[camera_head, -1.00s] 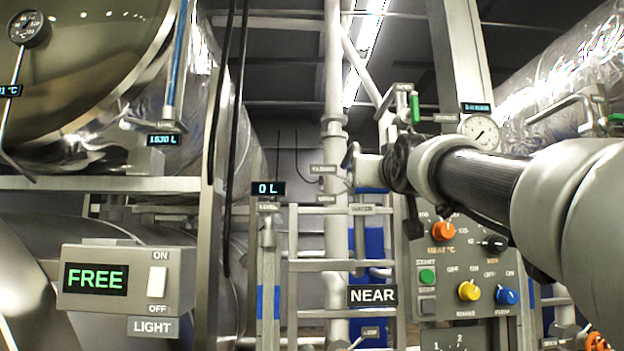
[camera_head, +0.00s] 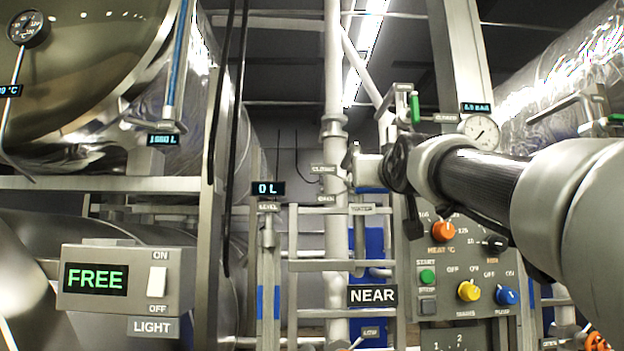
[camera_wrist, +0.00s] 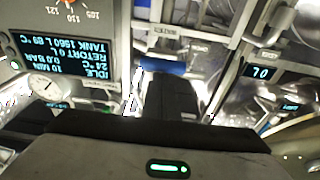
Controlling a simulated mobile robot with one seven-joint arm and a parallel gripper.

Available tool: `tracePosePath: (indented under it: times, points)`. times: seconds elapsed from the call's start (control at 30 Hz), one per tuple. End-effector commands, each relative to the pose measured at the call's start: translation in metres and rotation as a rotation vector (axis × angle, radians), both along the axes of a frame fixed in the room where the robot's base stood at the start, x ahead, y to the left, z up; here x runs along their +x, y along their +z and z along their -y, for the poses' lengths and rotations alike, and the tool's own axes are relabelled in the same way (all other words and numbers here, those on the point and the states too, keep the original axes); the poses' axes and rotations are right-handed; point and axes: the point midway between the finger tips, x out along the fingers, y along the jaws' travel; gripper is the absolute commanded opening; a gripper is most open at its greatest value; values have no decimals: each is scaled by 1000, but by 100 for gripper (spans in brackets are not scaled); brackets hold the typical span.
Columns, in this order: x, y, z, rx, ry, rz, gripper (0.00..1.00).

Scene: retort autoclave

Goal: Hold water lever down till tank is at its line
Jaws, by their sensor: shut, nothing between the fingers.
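The tank's level display (camera_head: 163,140) at upper left reads about 1660 L, below a sight tube (camera_head: 176,60) that shows blue along its visible length. I cannot make out a line mark on the tube.
A control panel (camera_head: 465,262) with knobs and buttons stands below my arm. A light switch box (camera_head: 126,280) reads FREE at lower left. Another display (camera_head: 268,188) reads 0 L. A status screen (camera_wrist: 68,60) appears upside down in the wrist view. Pipes and frame rails crowd the middle.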

Motion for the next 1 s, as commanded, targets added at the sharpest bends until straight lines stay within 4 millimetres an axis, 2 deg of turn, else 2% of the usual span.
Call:
tracePosePath:
  times: [0.03, 0.73, 0.87, 1.0]
  points:
    - [7, -19, 0, 0, 1, -40, 0]
    - [7, -18, 0, 0, 1, -40, 0]
    - [6, -8, 0, 0, 1, -36, 0]
    - [3, 19, 0, 0, 0, -24, 0]
